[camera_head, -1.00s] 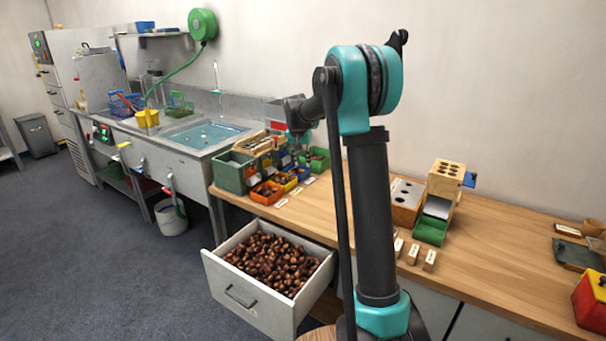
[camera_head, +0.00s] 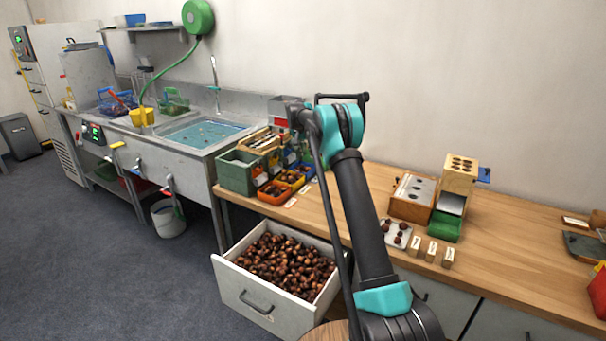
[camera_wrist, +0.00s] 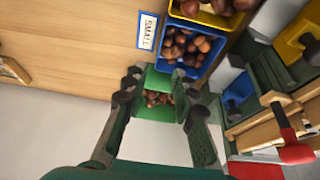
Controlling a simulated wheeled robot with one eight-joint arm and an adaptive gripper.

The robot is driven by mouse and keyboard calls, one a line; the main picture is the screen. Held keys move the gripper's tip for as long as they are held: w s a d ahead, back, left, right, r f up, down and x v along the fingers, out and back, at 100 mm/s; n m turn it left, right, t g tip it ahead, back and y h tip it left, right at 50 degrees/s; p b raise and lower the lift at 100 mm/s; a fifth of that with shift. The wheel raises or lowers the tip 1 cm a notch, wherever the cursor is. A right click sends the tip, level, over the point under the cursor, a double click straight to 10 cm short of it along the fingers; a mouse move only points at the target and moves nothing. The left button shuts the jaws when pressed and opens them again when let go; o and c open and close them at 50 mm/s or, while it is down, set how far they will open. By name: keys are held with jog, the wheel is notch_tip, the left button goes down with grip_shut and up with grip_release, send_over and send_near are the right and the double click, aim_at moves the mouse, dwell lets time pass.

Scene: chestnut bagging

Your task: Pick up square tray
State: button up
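A small, light, square-looking tray (camera_head: 404,243) with a few chestnuts lies on the wooden table, right of my arm in the head view. It does not show in the wrist view. In the head view my arm hides most of the gripper.
Yellow, orange and blue bins of chestnuts (camera_head: 272,193) stand beside a larger green box (camera_head: 236,176). An open drawer (camera_head: 243,291) full of chestnuts juts out in front. Wooden blocks (camera_head: 431,251) and a holed stand (camera_head: 460,173) flank the tray.

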send_over(312, 171)
jog(key=s+a, duration=0.2)
jog(key=f, duration=0.6)
jog(key=shift+w+d+f, duration=0.25)
jog(key=shift+x, duration=2.75)
jog(key=shift+s+f, duration=0.2)
jog(key=shift+f, duration=0.15)
grip_shut()
